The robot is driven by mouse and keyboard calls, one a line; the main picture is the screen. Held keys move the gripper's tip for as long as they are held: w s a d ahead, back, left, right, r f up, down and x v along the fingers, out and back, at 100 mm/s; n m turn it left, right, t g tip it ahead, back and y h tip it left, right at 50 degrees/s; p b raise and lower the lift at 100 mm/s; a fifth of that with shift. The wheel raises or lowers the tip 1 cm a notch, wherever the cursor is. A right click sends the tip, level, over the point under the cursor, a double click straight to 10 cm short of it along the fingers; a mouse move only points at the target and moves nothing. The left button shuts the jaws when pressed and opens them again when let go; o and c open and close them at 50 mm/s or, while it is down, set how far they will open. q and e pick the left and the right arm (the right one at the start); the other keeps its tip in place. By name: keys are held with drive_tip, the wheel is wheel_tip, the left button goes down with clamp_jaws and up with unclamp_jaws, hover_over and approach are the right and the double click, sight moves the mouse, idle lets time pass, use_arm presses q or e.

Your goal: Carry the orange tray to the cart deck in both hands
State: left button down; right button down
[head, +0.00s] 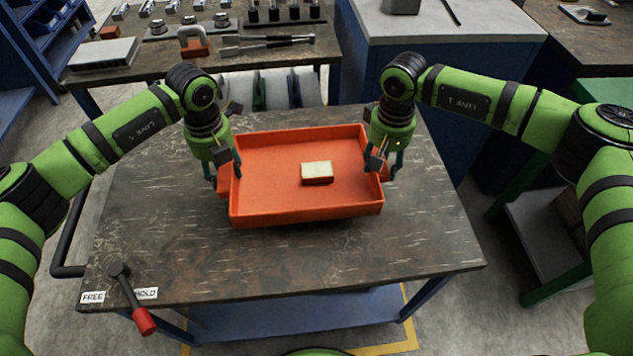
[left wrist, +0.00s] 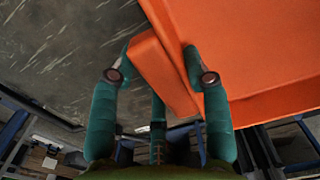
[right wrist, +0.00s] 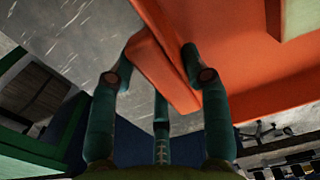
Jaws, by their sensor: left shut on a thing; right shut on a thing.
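The orange tray (head: 260,215) is over the dark cart deck (head: 160,245) in the head view, with a small block (head: 316,173), pale on top and orange-red at the side, inside it. My left gripper (head: 225,182) is shut on the tray's left handle, which shows between its fingers in the left wrist view (left wrist: 160,75). My right gripper (head: 385,168) is shut on the right handle, seen in the right wrist view (right wrist: 158,70). The tray looks roughly level. Whether its underside touches the deck I cannot tell.
A lever with a red knob (head: 143,320) stands at the deck's front left corner, beside labels FREE (head: 92,297) and HOLD (head: 147,293). A bench (head: 150,62) with tools is behind the cart, and a blue cabinet (head: 440,90) is at the back right. The deck's front is clear.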

use_arm(q)
drive_tip(key=shift+s+a+r, duration=0.15)
drive_tip(key=shift+r, duration=0.05)
use_arm(e)
drive_tip(key=shift+s+a+r, duration=0.1)
drive_tip(key=shift+s+r, duration=0.05)
drive_tip(key=shift+r, duration=0.15)
drive_tip(key=shift+f, duration=0.1)
